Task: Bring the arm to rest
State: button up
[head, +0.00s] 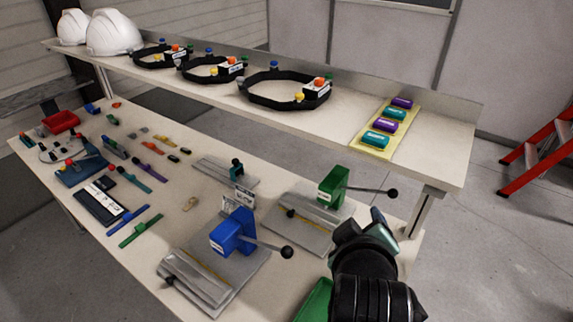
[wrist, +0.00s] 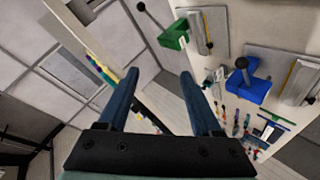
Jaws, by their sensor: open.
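My gripper (head: 362,224) is raised at the right front of the workbench in the head view, near the green press. In the wrist view my gripper (wrist: 159,78) shows two blue fingers spread wide with nothing between them. The green press (head: 333,187) with its black-knobbed lever stands just beyond it, and also shows in the wrist view (wrist: 174,35). The blue press (head: 233,233) stands to the left and shows in the wrist view (wrist: 249,88). Whether the gripper touches anything below is hidden by my arm.
The workbench (head: 150,262) holds several small tools and a red bin (head: 60,122). The raised shelf (head: 432,140) behind carries white helmets (head: 113,33), black bands (head: 290,92) and a yellow tray (head: 362,140). A green item (head: 314,301) lies beside my arm. A red ladder (head: 538,150) stands right; floor between is clear.

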jog(key=w+a+r+m+t, duration=0.1)
jog(key=a+r+t, duration=0.15)
jog(key=r, duration=0.45)
jog(key=w+a+r+m+t, duration=0.1)
jog(key=w+r+t, duration=0.15)
jog(key=r, duration=0.35)
jog(key=s+a+r+m+t+y, duration=0.1)
jog(key=s+a+r+t, duration=0.1)
jog(key=r, duration=0.7)
jog(key=s+a+r+m+t+y, duration=0.1)
jog(key=s+a+r+m+t, duration=0.1)
jog(key=s+r+t, duration=0.3)
jog(key=s+a+r+m+t+y, duration=0.1)
jog(key=s+a+r+t, duration=0.3)
jog(key=r, duration=1)
jog(key=shift+s+m, duration=0.4)
jog(key=shift+s, duration=0.55)
